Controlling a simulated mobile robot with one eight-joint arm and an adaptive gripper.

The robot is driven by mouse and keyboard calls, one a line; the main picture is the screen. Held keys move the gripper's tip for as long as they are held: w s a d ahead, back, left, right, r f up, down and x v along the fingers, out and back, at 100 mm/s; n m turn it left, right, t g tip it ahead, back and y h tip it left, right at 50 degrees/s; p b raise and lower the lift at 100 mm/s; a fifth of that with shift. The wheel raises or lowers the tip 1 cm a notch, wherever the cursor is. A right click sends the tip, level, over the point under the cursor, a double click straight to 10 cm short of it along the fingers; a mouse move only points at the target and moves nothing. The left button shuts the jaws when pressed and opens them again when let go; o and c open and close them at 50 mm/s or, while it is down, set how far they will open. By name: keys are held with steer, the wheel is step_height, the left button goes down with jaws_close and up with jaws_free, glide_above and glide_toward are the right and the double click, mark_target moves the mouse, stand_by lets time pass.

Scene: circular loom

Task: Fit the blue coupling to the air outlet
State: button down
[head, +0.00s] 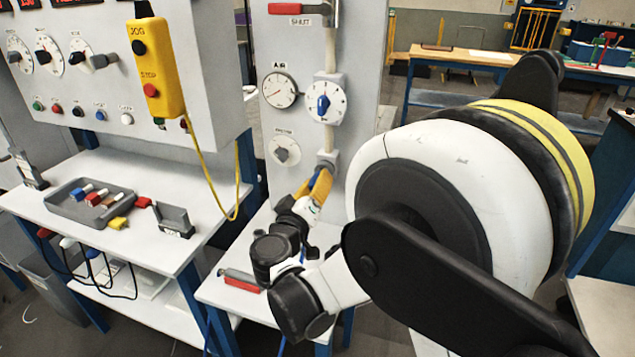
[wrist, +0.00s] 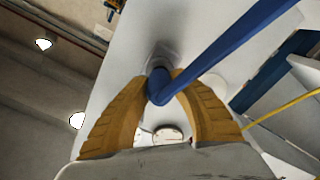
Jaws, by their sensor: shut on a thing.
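The air outlet (head: 327,160) is the grey fitting at the lower end of the vertical pipe on the grey panel, in the head view. My gripper (head: 322,178), with yellow fingers, is right below and in front of it. In the wrist view my gripper (wrist: 160,92) is shut on the blue coupling (wrist: 157,86), from which a blue hose (wrist: 225,50) runs to the upper right. A grey round fitting (wrist: 160,58) lies just beyond the coupling. The fingers hide the coupling in the head view, and I cannot tell whether it touches the outlet or is seated.
The panel carries an air gauge (head: 279,90), a blue-knobbed dial (head: 324,102) and a red-handled lever (head: 287,8) above a SHUT label. A yellow pendant (head: 154,70) hangs left, its cable near the panel. A grey tray (head: 62,206) stands on the left bench.

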steer(key=shift+w+d, duration=0.1)
steer(key=shift+w, duration=0.15)
steer(key=shift+w+d, duration=0.1)
steer(key=shift+w, duration=0.25)
steer(key=c, duration=1.1)
jaws_free()
steer(key=shift+c, duration=0.2)
steer(key=v, duration=1.2)
